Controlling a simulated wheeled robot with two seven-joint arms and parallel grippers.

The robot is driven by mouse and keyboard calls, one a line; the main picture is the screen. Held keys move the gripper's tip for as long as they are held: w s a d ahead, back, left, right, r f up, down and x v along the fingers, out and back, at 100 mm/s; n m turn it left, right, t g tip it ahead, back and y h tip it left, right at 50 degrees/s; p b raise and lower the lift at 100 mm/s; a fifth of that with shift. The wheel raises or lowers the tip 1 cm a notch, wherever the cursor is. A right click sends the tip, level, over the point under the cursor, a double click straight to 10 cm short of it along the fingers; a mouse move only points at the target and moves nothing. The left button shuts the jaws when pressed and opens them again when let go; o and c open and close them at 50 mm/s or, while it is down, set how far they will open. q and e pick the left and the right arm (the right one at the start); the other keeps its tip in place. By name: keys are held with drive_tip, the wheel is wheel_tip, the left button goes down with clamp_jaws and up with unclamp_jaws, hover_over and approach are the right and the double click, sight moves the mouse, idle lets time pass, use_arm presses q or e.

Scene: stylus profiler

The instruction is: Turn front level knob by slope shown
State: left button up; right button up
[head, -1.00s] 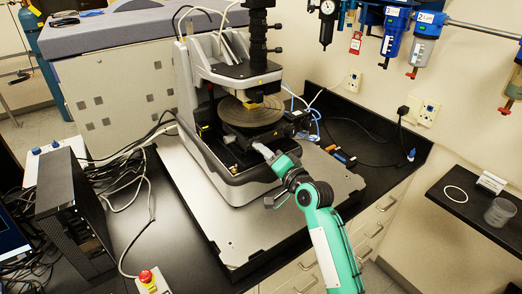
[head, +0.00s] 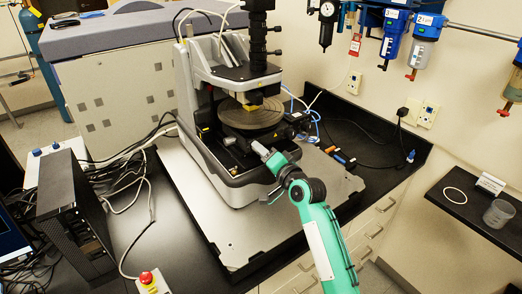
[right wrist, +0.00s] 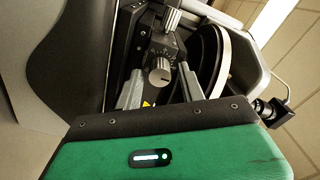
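The stylus profiler (head: 192,140) stands on a grey plate, with a round stage (head: 250,115) under its head. In the right wrist view, a ribbed silver knob (right wrist: 160,72) on a dark block with dial marks appears between my fingertips. A second silver knob (right wrist: 173,18) is beyond it, near the top edge. My right gripper (right wrist: 160,86) is open, one light grey finger on each side of the nearer knob; contact is not visible. In the head view, my right gripper (head: 259,150) is at the stage's front right, hiding the knob. My left gripper is out of view. No slope reading is legible.
The grey plate (head: 240,240) has free room in front of the profiler. Cables and a black computer case (head: 72,205) are at left, with a cut-off screen (head: 10,240). A red stop button (head: 146,277) sits at the front. The wall is at right.

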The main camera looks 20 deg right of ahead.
clamp_jaws()
drive_tip(key=n, duration=0.4)
drive_tip(key=shift+n, duration=0.3)
drive_tip(key=n, duration=0.4)
drive_tip(key=shift+o, duration=0.6)
unclamp_jaws()
